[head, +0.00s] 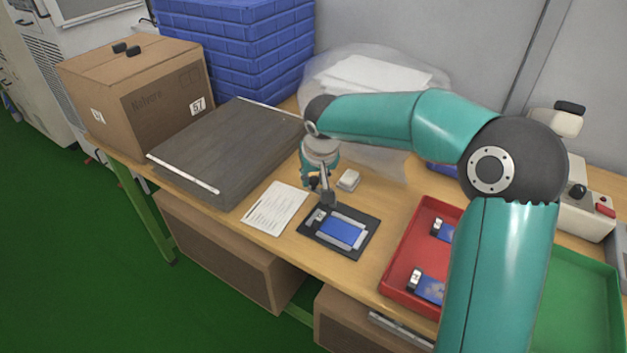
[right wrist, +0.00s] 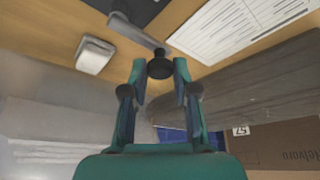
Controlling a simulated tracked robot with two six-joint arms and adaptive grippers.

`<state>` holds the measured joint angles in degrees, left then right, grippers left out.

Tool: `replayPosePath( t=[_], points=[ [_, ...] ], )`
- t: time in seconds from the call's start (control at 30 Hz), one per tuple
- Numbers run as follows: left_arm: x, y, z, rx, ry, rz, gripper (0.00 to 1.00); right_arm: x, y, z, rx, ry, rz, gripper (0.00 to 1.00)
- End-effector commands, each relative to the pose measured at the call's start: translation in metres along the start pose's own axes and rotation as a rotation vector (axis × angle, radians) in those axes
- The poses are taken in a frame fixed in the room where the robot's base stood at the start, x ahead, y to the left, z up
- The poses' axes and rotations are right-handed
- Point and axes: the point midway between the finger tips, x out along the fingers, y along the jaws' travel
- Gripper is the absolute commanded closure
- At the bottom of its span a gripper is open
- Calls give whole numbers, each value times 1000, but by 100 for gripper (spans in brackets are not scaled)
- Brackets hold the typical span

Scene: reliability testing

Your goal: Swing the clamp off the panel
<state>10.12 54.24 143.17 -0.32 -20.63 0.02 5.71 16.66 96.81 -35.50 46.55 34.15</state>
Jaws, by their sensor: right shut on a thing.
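A blue panel (head: 341,232) lies in a black fixture plate (head: 312,240) with light grey strips along its sides, near the table's front edge. The clamp (head: 328,198) is a grey bar at the plate's back corner. In the right wrist view the clamp bar (right wrist: 134,32) runs from a round black knob (right wrist: 160,68) towards the dark plate (right wrist: 138,8) at the top. My right gripper (head: 320,183) points down over that corner, and its two fingers (right wrist: 160,76) are closed on the knob. Whether the bar overlaps the panel is hard to tell. My left gripper is out of view.
A small white block (head: 348,180) stands just behind the fixture. A printed sheet (head: 275,208) lies to its left, and a red tray (head: 400,255) with blue parts to its right. Farther out are a grey slab (head: 228,150), a cardboard box (head: 145,95) and a green tray (head: 585,290).

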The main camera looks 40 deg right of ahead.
Motion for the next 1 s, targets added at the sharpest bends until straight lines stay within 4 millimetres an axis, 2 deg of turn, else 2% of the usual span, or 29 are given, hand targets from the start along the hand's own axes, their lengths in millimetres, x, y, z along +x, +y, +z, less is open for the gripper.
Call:
replayPosePath(
  t=[0.3, 0.33, 0.47, 0.8, 1.0],
  points=[
    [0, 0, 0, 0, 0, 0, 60, 0, 1, -1, 3, 2, 1, 100],
    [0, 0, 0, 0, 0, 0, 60, 0, 1, -1, 3, 2, 1, 67],
    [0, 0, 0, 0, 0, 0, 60, 0, 1, -1, 2, 1, 1, 47],
    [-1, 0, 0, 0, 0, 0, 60, -2, 0, 0, 1, 1, 0, 47],
    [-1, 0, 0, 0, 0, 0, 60, -23, 0, -1, 0, 4, -1, 47]
  ],
)
